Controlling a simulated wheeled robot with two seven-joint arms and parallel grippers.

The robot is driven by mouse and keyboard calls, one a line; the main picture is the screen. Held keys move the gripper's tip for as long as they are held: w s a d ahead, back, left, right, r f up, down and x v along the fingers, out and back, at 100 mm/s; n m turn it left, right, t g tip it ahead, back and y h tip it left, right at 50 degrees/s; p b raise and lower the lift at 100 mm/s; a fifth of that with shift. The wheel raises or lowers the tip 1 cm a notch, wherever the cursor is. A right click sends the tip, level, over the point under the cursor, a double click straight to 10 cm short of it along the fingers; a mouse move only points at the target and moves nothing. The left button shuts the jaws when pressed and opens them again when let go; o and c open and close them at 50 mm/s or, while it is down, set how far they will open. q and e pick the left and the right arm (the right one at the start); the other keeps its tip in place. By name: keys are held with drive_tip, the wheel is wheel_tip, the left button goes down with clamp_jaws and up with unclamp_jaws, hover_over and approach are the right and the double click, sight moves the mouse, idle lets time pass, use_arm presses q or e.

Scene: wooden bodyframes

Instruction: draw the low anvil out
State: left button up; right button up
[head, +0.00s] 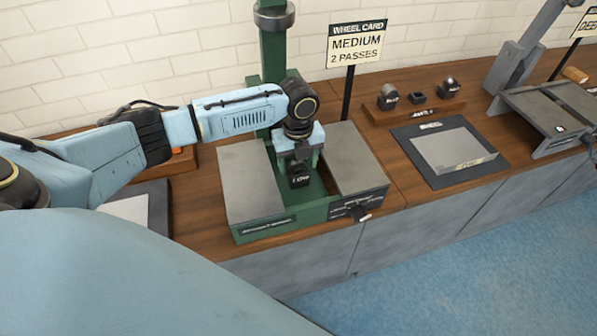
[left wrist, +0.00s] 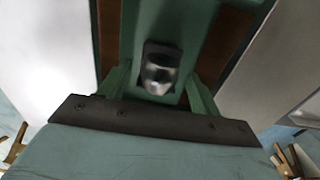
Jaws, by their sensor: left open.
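A small dark block with white lettering (head: 300,179), likely the low anvil, sits in the green wheeling machine (head: 265,232) between its two grey side plates. The lettering is too small to read surely. In the left wrist view a shiny rounded roller in a dark holder (left wrist: 161,70) shows between my fingers. My left gripper (head: 300,160) points down right above the block; it also shows in the left wrist view (left wrist: 158,88). It is open, with a finger on each side of the roller. I cannot tell whether the fingers touch it. My right gripper is not in view.
A wooden rack (head: 413,109) with several dark anvils stands at the back. A sign (head: 356,43) reads "Wheel card, medium, 2 passes". A grey panel (head: 452,150) lies on a dark mat to the right.

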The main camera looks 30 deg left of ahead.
use_arm(q)
drive_tip(key=shift+c, duration=0.3)
drive_tip(key=c, duration=0.9)
drive_tip(key=shift+w+r, duration=0.1)
drive_tip(key=shift+c, duration=0.4)
drive_tip(key=shift+r+p, duration=0.7)
drive_tip(key=shift+p, duration=0.35)
drive_tip(key=shift+r+p, duration=1.45)
drive_tip(key=shift+p, duration=0.35)
